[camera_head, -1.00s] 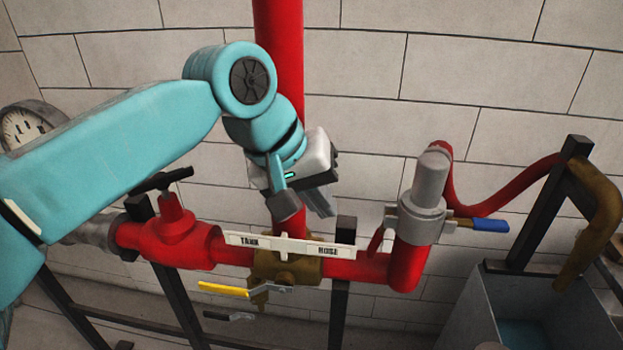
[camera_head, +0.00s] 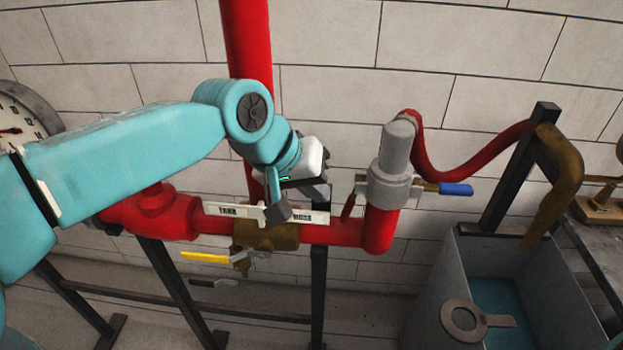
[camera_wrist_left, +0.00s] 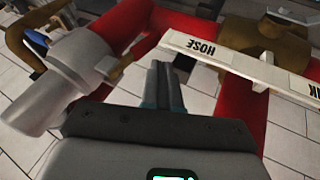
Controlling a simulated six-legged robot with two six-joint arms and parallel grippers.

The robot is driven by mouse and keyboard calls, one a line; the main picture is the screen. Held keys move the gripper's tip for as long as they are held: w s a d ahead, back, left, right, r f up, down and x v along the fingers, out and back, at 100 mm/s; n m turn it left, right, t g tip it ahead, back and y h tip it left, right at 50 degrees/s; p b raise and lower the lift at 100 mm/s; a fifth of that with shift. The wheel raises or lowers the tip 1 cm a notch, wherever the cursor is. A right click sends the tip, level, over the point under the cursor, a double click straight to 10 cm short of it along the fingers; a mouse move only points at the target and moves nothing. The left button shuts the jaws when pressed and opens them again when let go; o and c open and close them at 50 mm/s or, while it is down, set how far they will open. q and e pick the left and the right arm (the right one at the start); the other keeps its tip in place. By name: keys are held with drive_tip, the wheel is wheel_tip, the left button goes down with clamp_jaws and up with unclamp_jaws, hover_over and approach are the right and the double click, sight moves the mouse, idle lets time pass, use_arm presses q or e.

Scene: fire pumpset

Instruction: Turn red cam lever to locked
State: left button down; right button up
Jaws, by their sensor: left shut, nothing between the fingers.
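A short red lever (camera_head: 349,204) stands upright, slightly tilted, against the left side of the grey coupling (camera_head: 388,180) in the head view. I take it for the red cam lever. The coupling is also large at the left of the left wrist view (camera_wrist_left: 55,85); I cannot clearly separate the red lever from the red pipe there. My left gripper (camera_head: 320,196) is shut and empty, just left of the red lever, near the HOSE end of the white plate. Its fingers show in the left wrist view (camera_wrist_left: 165,82), beside the red pipe. My right gripper is not in view.
The white TANK/HOSE plate (camera_head: 232,211) sits above the brass valve (camera_head: 268,237), close to my gripper. A blue-handled lever (camera_head: 455,189) sticks out right of the coupling. A yellow-handled lever (camera_head: 205,257) is lower left. A grey tank (camera_head: 455,275) stands at lower right.

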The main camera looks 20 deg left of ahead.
sight(343, 211)
use_arm(q)
drive_tip(key=x, duration=0.4)
drive_tip(key=shift+d+r, duration=0.1)
drive_tip(key=shift+w+f, duration=0.15)
drive_tip(key=shift+f, duration=0.2)
drive_tip(key=shift+w+d, duration=0.1)
drive_tip(key=shift+d, duration=0.1)
drive_tip(key=shift+d+f, duration=0.2)
drive_tip(key=shift+d, duration=0.2)
